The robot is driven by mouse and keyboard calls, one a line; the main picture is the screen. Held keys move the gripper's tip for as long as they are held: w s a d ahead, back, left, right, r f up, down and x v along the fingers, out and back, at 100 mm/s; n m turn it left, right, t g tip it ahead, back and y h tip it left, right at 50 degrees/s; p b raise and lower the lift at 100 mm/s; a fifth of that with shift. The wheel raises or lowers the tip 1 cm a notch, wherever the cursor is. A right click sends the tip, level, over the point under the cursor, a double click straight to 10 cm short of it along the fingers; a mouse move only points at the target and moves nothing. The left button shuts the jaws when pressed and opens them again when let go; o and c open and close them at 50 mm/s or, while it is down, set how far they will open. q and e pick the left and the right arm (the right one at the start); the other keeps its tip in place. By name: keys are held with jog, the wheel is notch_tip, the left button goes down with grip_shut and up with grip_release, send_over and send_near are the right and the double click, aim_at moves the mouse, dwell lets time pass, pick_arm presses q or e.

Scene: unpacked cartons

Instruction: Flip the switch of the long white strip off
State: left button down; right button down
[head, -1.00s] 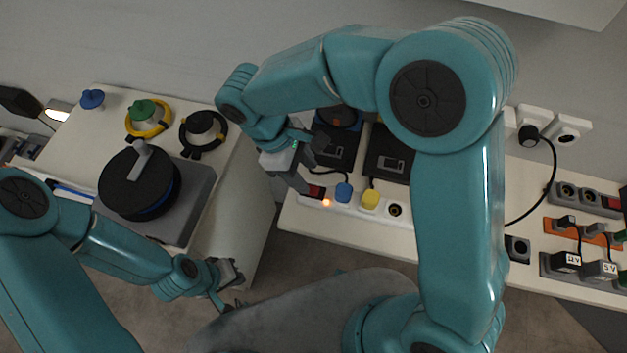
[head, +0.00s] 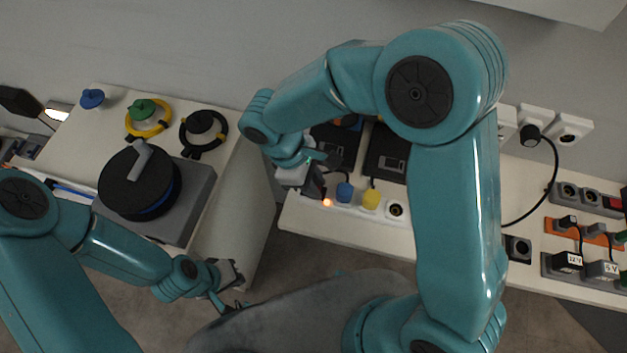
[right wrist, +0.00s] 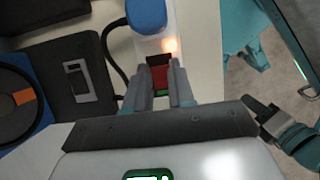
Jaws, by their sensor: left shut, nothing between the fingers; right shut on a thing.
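The long white strip (head: 383,211) lies along the front of the right-hand table, with a blue plug (head: 344,192) and a yellow plug (head: 371,199) in it. An orange light (head: 327,202) glows near its left end. My right gripper (head: 318,192) is down at that end and hides the switch in the head view. In the right wrist view, the red switch (right wrist: 160,77) sits between the fingers (right wrist: 159,82), beside the glowing light (right wrist: 168,45). The fingers are closed on the switch. My left gripper (head: 232,292) is shut and empty, low in front of the left table.
Black boxes (head: 386,156) stand behind the strip. More strips, an orange one (head: 574,231) among them, and adapters lie at the right. The left table holds a black reel (head: 138,182) and coloured plugs. A gap separates the tables.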

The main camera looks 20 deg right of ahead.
jog(key=shift+s+d+f+t+y+b, duration=0.1)
jog(key=shift+d+f+t+y+b, duration=0.25)
jog(key=shift+y+b, duration=0.3)
jog(key=shift+s+r+t+y+b, duration=0.15)
jog(key=shift+r+t+y+b, duration=0.1)
jog(key=shift+t+y+b, duration=0.25)
jog(key=c, duration=1)
grip_release()
jog(key=shift+o, duration=0.2)
jog(key=shift+r, duration=0.15)
notch_tip(320, 180, up, 16)
jog(key=w+a+p, duration=0.1)
jog(key=p, duration=0.1)
jog(key=shift+a, duration=0.4)
